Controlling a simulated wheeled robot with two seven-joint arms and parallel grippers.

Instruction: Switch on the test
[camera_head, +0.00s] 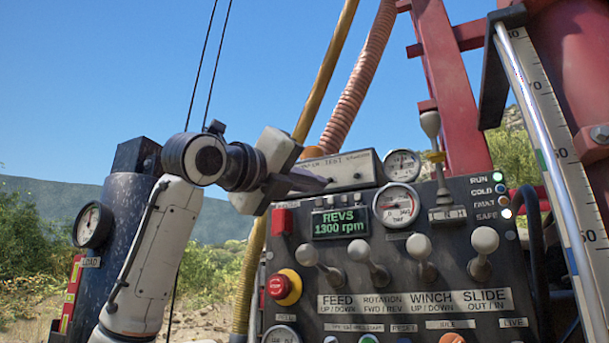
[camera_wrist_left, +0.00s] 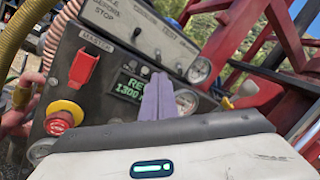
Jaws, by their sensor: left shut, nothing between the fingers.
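A grey box with a lettered face (camera_head: 348,172), its label partly reading TEST, sits on top of the black control panel (camera_head: 300,255). My right gripper is not in view.
The panel has a REVS display (camera_head: 340,224) at 1300 rpm, a red cover (camera_head: 282,221), a red stop button (camera_head: 283,287), several levers and a gauge (camera_head: 396,205). A hose (camera_head: 357,75) and red frame (camera_head: 452,90) rise behind. Open sky lies above my left arm.

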